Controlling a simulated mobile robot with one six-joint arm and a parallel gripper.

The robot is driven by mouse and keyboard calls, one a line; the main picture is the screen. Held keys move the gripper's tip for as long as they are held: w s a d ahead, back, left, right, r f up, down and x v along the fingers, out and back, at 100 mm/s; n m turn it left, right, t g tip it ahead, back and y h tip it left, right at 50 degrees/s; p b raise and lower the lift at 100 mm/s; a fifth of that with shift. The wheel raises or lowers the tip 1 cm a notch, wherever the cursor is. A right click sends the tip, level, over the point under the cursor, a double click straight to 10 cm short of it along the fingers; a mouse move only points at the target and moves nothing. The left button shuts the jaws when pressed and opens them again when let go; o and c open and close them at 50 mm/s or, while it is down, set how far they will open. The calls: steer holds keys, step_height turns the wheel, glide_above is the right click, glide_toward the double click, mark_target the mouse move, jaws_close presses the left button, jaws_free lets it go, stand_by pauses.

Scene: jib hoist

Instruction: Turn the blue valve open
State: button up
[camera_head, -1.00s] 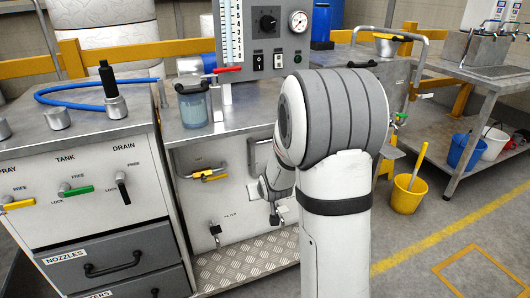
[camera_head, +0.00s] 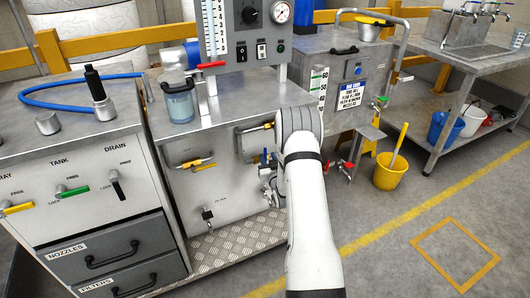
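A small blue handle (camera_head: 272,157), which looks like the blue valve, shows on the white cabinet front just left of my arm. Part of it is hidden, so I cannot tell its exact angle.
A yellow-handled valve (camera_head: 196,163) is left on the same cabinet, with a small tap (camera_head: 208,214) below. A red-handled valve (camera_head: 346,166) is right of my arm. A yellow bucket (camera_head: 391,172) stands on the floor. Open floor lies at front right.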

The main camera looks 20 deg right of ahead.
mark_target(265, 153)
steer(key=w, duration=0.4)
steer(key=shift+w+d+b, duration=0.3)
steer(key=shift+w+d, duration=0.05)
steer(key=shift+w, duration=0.05)
jaws_close()
steer(key=shift+a, duration=0.15)
steer(key=shift+w+a, duration=0.1)
steer(key=shift+a, duration=0.05)
